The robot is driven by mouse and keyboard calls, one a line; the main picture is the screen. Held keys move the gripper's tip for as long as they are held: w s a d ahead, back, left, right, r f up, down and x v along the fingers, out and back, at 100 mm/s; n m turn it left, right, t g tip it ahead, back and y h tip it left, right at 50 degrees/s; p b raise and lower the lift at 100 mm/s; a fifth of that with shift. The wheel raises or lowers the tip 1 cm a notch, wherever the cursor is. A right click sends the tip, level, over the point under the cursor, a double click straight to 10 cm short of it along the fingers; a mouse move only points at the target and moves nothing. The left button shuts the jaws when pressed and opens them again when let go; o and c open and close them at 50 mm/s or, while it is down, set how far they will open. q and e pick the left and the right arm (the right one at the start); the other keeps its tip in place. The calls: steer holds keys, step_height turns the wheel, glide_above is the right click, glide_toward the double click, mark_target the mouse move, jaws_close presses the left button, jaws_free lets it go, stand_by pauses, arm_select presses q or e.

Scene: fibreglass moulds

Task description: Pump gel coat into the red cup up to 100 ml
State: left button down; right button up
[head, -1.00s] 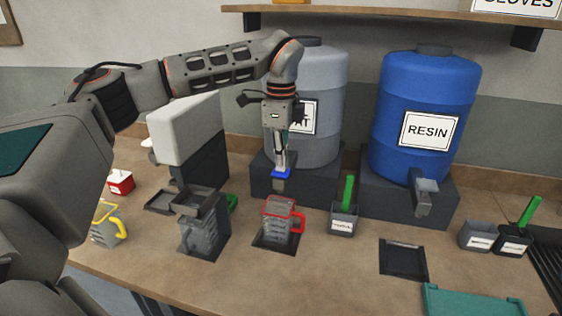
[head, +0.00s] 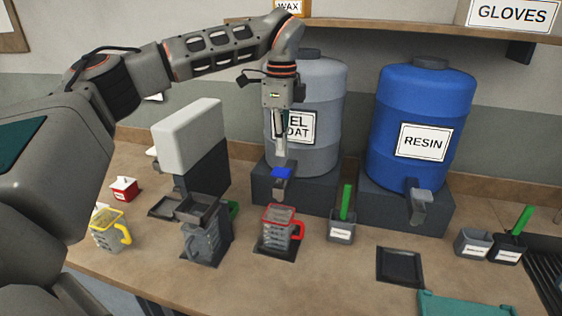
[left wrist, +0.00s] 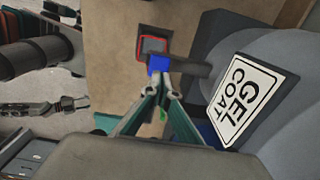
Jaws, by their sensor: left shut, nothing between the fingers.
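The red cup (head: 277,232), a clear measuring cup with red rim and handle, stands upright on a dark pad below the gel coat drum (head: 318,100). It also shows in the left wrist view (left wrist: 152,45); its fill level cannot be read. The drum's tap has a blue top (head: 282,172) and a grey spout (head: 281,188) behind and above the cup. My left gripper (head: 280,155) points down, shut and empty, just above the blue top. In the left wrist view its fingertips (left wrist: 160,86) appear close to the blue top; contact is unclear.
A blue resin drum (head: 425,105) stands to the right. A grey cup (head: 207,240) and a yellow-handled cup (head: 108,232) are left of the red cup. A small container with a green-handled tool (head: 343,225) stands close on its right. An empty dark pad (head: 400,266) lies further right.

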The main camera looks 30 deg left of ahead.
mark_target(281, 170)
arm_select(q)
step_height(281, 170, up, 6)
steer(key=shift+r, duration=0.2)
arm_select(e)
steer(key=shift+w+a+r, duration=0.3)
steer(key=shift+a+r, duration=0.15)
steer(key=shift+a, duration=0.35)
arm_select(q)
steer(key=shift+a, duration=0.1)
arm_select(e)
steer(key=shift+d, duration=0.2)
steer(key=shift+a, duration=0.1)
